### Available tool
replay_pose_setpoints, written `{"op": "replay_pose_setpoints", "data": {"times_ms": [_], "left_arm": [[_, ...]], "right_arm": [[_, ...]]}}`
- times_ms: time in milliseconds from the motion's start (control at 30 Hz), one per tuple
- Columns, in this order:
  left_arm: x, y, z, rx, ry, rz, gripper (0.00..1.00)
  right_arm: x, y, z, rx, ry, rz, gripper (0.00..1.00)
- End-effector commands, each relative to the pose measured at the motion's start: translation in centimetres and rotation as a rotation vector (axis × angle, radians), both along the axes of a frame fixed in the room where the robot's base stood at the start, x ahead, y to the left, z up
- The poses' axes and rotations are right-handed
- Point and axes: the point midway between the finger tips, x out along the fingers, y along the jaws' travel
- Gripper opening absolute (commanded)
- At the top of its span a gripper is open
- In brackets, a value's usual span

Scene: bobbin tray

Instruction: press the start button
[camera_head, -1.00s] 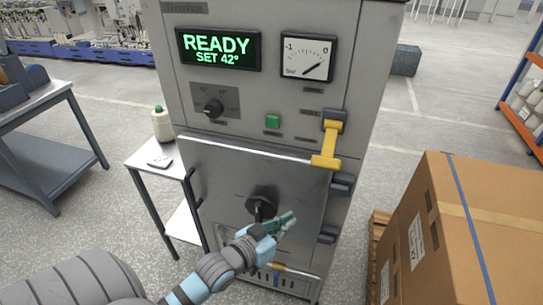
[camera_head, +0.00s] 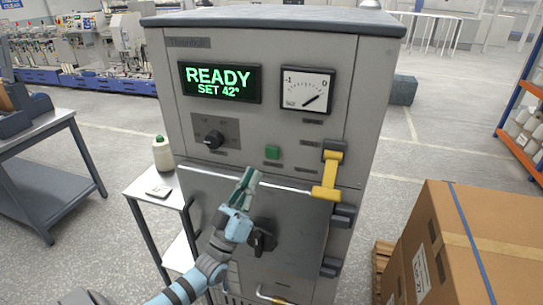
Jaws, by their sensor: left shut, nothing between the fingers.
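The display (camera_head: 219,83) reads "READY SET 42°". My right gripper is not in view.
A yellow lever latch (camera_head: 328,178) is at the door's right side. A black door knob (camera_head: 263,238) is beside my left wrist. A black rotary knob (camera_head: 213,139) is left of the button. A side table (camera_head: 150,185) stands left; cardboard boxes (camera_head: 465,240) stand right.

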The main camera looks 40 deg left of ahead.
Motion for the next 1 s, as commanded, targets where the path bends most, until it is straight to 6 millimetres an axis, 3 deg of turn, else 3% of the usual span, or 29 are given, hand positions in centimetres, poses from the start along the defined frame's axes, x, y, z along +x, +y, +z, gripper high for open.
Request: {"op": "replay_pose_setpoints", "data": {"times_ms": [500,1000], "left_arm": [[6.5,2.3,-0.6,0.000,-0.001,0.000,0.00],[7.2,2.5,-0.1,0.000,0.000,0.000,0.00]], "right_arm": [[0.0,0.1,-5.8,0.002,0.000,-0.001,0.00],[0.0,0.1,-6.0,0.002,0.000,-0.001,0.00]]}}
